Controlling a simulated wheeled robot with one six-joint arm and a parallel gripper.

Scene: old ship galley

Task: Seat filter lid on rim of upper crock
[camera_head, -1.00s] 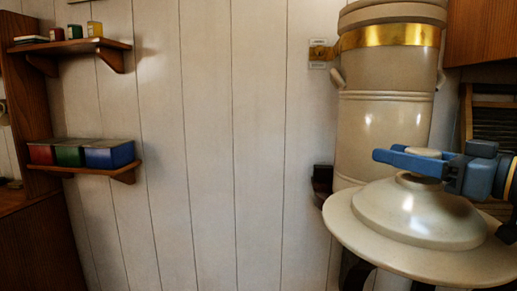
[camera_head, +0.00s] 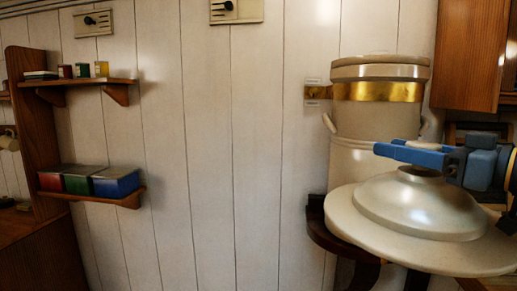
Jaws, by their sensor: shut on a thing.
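The filter lid (camera_head: 425,207) is a wide cream disc with a raised dome and a knob on top. My blue gripper (camera_head: 420,152) is shut on the lid's knob and holds the lid slightly tilted, close to the camera at the lower right. The tall cream filter stands behind it against the wall. Its upper crock (camera_head: 375,120) has a brass band (camera_head: 378,92) and side handles. A flat round cream piece (camera_head: 380,68) lies at the crock's top; I cannot tell whether it is a rim or a cover. The held lid hides the filter's lower part.
A dark wooden bracket (camera_head: 318,228) holds the filter. A wooden cabinet (camera_head: 467,55) hangs right of the crock's top. Two small shelves (camera_head: 120,83) with tins and boxes are at the left. The plank wall between is clear.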

